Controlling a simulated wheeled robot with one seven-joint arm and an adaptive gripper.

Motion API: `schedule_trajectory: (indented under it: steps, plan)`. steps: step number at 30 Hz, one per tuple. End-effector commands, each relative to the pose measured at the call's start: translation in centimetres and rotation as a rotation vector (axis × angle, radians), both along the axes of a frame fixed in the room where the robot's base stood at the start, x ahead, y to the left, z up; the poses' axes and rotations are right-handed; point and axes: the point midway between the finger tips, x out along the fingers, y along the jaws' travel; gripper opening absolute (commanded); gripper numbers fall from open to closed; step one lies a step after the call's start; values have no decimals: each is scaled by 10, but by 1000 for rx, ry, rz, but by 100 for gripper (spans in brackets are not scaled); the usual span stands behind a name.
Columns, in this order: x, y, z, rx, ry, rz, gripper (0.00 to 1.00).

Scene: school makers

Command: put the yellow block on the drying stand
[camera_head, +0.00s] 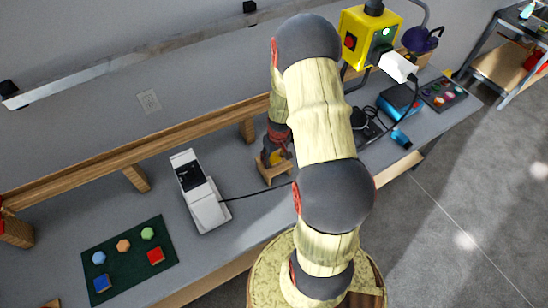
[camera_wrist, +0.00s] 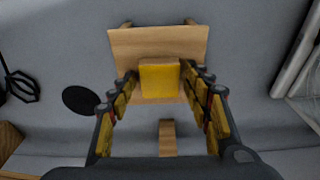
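The yellow block (camera_wrist: 159,78) lies on or just above the top of a small wooden stand (camera_wrist: 158,42) in the wrist view. The stand also shows on the bench in the head view (camera_head: 270,176), partly behind my arm. My gripper (camera_wrist: 159,75) has its two fingers on either side of the block, with a narrow gap showing on each side, so it looks open around it. In the head view my gripper (camera_head: 277,153) is low over the stand and mostly hidden by my arm.
A white device (camera_head: 203,196) with a cable stands left of the stand. A dark green mat (camera_head: 130,262) with several coloured blocks lies farther left. A yellow box with buttons (camera_head: 367,38), a blue box (camera_head: 396,102) and a dark tray (camera_head: 443,94) are to the right.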

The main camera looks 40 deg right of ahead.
Motion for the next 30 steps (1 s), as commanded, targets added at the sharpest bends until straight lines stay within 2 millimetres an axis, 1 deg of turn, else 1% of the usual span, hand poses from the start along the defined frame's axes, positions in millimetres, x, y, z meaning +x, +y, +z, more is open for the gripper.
schedule_trajectory:
  steps: [2, 10, 14, 17, 27, 30]
  plan:
    - [0, 0, 0, 0, 0, 0, 55]
    - [0, 0, 1, 0, 0, 0, 55]
    - [0, 0, 6, 0, -1, 0, 55]
    - [0, -1, 21, -3, -4, 1, 55]
    - [-11, 2, 89, -3, -3, 1, 55]
    - [-14, 3, 104, -2, -3, 0, 55]
